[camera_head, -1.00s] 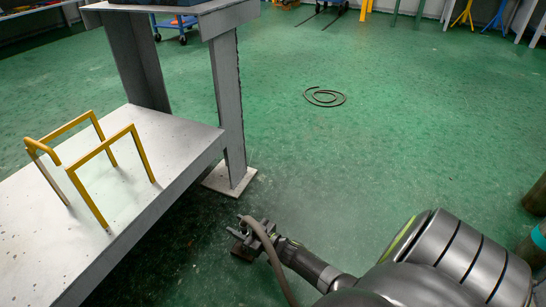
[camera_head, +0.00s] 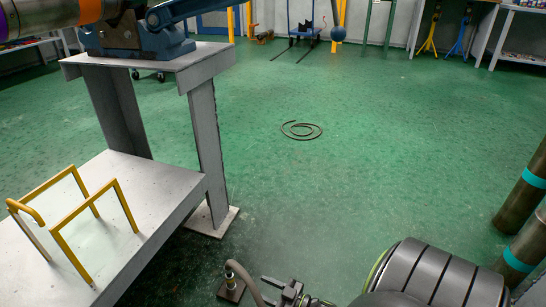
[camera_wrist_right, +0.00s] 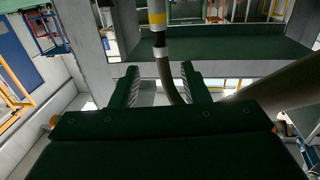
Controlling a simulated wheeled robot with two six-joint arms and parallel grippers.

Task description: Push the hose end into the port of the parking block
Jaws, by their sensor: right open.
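The parking block (camera_head: 231,290) is a small dark block on the floor at the bottom of the head view. The grey-brown hose (camera_head: 245,276) arches over it, with its end down at the block. I cannot tell how deep the end sits, and the port is hidden. The hose (camera_wrist_right: 277,88) bends away to the right there. My left gripper is out of view.
A grey steel bench (camera_head: 150,204) with yellow bent frames (camera_head: 85,210) stands left, beside a taller stand (camera_head: 207,140) carrying a blue vise (camera_head: 137,36). Dark pipes (camera_head: 527,190) with teal bands stand right. A coil (camera_head: 301,130) lies on otherwise open green floor.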

